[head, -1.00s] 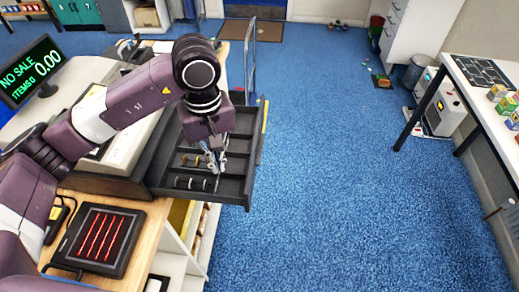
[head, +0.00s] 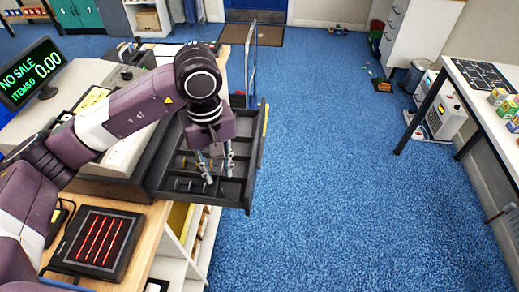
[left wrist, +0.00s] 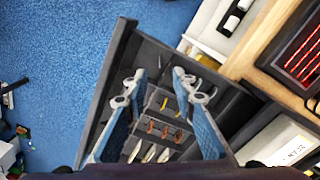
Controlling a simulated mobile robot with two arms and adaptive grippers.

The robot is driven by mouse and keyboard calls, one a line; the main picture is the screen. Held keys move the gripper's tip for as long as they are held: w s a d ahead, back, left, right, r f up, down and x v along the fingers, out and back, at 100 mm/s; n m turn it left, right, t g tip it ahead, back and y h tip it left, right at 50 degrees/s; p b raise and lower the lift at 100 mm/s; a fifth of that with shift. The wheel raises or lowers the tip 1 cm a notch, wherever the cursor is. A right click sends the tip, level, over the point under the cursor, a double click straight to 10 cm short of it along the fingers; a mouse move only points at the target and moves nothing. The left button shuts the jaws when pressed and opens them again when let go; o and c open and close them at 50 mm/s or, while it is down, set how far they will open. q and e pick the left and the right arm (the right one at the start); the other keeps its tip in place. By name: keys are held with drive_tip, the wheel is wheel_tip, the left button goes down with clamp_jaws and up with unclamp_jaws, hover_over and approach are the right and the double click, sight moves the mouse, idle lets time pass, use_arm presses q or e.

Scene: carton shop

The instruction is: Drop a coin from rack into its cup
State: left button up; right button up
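The dark till drawer (head: 236,190) stands pulled out, with divided compartments. It also shows in the left wrist view (left wrist: 118,58). My left gripper (head: 217,175) is over the drawer, pointing down, with its two fingers spread and no coin seen between the tips. In the left wrist view the gripper (left wrist: 158,82) has coins in view between its fingers: yellow coins (left wrist: 164,104), copper-coloured coins (left wrist: 151,128) and silvery coins (left wrist: 149,153), standing on edge in rows. Whether the fingertips touch the drawer is unclear. The fingers and arm hide parts of the drawer. My right gripper is out of view.
The till display (head: 30,72) reads NO SALE and 0.00. A black pad with red lines (head: 95,240) lies on the wooden counter (head: 150,225) nearer me. A metal rail (head: 250,65) stands beyond the drawer. Blue carpet (head: 340,180) is clear to the right.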

use_arm(q)
wheel_tip(320, 180, up, 12)
idle(0.5)
drive_tip(key=shift+f, duration=0.1)
